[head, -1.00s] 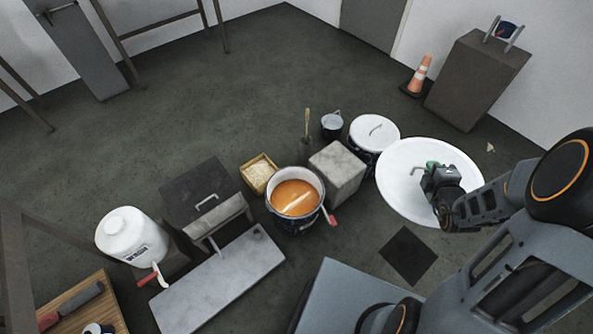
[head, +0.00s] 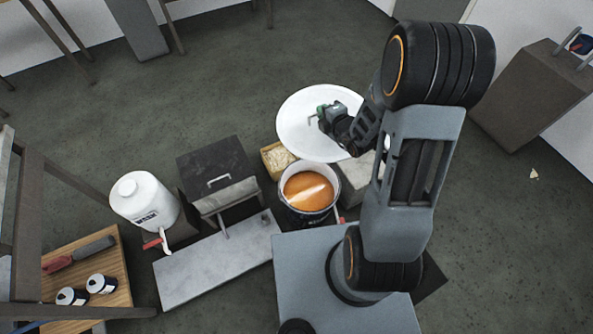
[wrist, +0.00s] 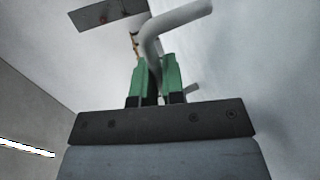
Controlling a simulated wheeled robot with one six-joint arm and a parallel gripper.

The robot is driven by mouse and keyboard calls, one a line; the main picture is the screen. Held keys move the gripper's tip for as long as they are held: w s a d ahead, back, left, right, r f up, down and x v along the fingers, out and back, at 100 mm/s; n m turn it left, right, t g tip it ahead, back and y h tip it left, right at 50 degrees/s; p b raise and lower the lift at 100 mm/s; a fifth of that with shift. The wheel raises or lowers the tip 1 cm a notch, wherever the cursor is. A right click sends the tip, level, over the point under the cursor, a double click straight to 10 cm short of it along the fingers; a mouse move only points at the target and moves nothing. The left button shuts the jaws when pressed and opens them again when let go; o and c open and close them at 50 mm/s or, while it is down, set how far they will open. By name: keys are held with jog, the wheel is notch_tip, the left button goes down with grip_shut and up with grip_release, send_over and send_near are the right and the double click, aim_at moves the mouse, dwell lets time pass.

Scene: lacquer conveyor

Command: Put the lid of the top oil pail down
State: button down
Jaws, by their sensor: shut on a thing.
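My gripper (head: 324,115) is shut on the handle of a wide white round lid (head: 299,106). In the wrist view, the green fingertips (wrist: 158,85) pinch the bent grey handle (wrist: 178,28), with the lid's pale surface (wrist: 235,65) behind it. In the head view, the lid appears just beyond the open pail (head: 308,218) of orange-brown liquid (head: 307,191) and overlaps part of its surroundings. The lid looks raised; its exact height is unclear. The white-lidded pail seen earlier is hidden now, behind the lid or my arm.
A wooden box of pale flakes (head: 272,165) and a grey block (head: 354,184) stand beside the open pail. A dark lidded box (head: 210,160), a pale slab (head: 215,263) and a white jug (head: 145,205) are left. Open floor lies beyond the lid.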

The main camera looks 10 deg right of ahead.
jog(key=w+f+n+g+y+b, duration=0.1)
jog(key=f+y+b, duration=0.1)
jog(key=f+b, duration=0.8)
jog(key=w+f+n+g+y+b, duration=0.1)
jog(key=f+b, duration=0.9)
jog(key=f, duration=1.2)
jog(key=w+a+f+n+g+y+b, duration=0.1)
jog(key=f+n+g+y+b, duration=0.1)
jog(key=f+b, duration=0.8)
jog(key=shift+w+f+n+g+y+b, duration=0.35)
jog(key=shift+f+n+y, duration=0.45)
jog(key=shift+f, duration=2.8)
jog(key=shift+a+f+b, duration=0.1)
jog(key=shift+f+b, duration=0.2)
jog(key=shift+f, duration=0.2)
jog(key=c, duration=1.1)
grip_release()
